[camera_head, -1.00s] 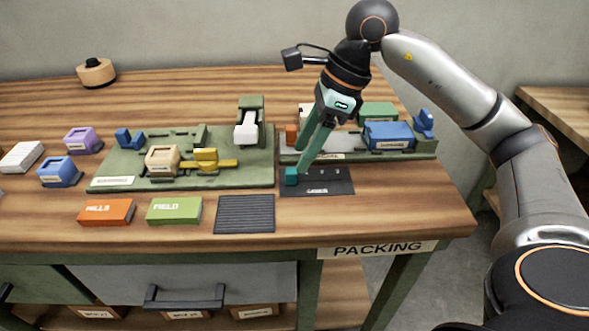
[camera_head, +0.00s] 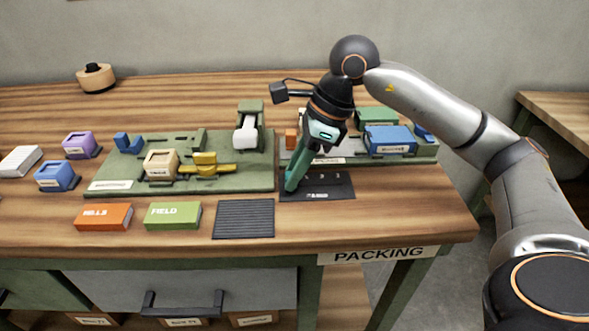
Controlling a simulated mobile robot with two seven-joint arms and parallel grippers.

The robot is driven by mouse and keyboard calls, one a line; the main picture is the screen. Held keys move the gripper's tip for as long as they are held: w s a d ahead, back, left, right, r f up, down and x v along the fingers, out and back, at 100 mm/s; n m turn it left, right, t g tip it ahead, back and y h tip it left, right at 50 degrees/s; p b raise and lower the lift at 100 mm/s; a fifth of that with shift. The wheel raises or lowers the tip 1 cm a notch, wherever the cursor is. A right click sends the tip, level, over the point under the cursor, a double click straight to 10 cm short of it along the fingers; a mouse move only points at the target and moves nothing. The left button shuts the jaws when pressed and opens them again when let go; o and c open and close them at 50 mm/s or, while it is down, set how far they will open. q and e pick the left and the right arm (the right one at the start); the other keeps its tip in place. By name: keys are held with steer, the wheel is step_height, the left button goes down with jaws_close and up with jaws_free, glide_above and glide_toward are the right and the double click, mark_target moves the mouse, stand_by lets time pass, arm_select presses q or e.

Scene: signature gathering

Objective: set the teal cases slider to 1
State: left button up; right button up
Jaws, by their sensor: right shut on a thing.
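The dark slider panel (camera_head: 335,187) lies flat on the table near its front right, with a few small pale marks along its upper part and a pale label on its front part. My right gripper (camera_head: 291,187) reaches down from the upper right to the panel's left end. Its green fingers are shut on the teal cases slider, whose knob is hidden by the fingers. The slider stands at the left end of the panel. My left gripper is out of view.
A green board (camera_head: 230,182) with blocks and a yellow clamp lies left of the panel. A second board with a blue box (camera_head: 389,140) lies behind it. A ribbed black mat (camera_head: 244,219), a green FIELD box (camera_head: 173,216) and an orange box (camera_head: 104,217) lie along the front.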

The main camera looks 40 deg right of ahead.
jaws_close()
stand_by(0.9)
